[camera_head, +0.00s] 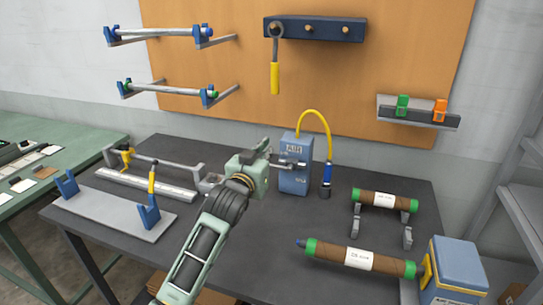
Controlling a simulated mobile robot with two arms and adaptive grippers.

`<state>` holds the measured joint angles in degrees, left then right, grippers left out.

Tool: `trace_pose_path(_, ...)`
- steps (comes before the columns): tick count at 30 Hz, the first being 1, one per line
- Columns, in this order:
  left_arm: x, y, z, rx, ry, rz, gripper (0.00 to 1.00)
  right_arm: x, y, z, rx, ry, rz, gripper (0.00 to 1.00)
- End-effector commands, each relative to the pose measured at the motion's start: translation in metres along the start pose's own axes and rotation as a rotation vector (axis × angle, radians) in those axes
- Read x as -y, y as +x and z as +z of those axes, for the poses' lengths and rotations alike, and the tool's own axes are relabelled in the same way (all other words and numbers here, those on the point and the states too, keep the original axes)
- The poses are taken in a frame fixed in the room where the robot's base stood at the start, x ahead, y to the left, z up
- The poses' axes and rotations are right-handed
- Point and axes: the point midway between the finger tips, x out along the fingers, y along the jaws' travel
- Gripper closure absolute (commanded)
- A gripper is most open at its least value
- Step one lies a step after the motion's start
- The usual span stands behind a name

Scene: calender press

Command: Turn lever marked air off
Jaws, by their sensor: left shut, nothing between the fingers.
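The blue box marked AIR (294,178) stands upright on the dark table, near the back. A short silver lever (291,163) sticks out across its front, below the AIR label. A yellow hose arches from the top of the box down to a blue fitting at its right. My left gripper (267,151) is just left of the box, with its fingers close to the lever's left end. It is shut and holds nothing. Whether it touches the lever cannot be told. My gripper covers part of the box's left side. My right gripper is not in view.
Two brown rolls with green ends (385,200) (353,256) lie at the right, near a blue block (457,265). A grey plate with blue brackets (115,214) is at the left. A yellow-handled wrench (275,75) hangs on the orange board behind.

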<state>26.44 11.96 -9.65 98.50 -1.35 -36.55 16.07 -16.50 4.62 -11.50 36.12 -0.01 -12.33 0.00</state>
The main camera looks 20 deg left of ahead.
Motion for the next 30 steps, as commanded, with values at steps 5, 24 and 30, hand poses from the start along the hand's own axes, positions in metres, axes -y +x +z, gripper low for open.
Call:
trace_pose_path(5,0.0,0.03,-0.002,0.001,0.0,0.0,1.0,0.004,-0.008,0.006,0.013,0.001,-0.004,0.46)
trace_pose_path(24,0.0,0.048,0.04,0.0,0.0,0.001,1.0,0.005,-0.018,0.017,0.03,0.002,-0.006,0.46)
trace_pose_path(30,0.0,0.047,0.04,0.001,-0.003,0.001,1.0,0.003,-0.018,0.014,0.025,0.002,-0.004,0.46)
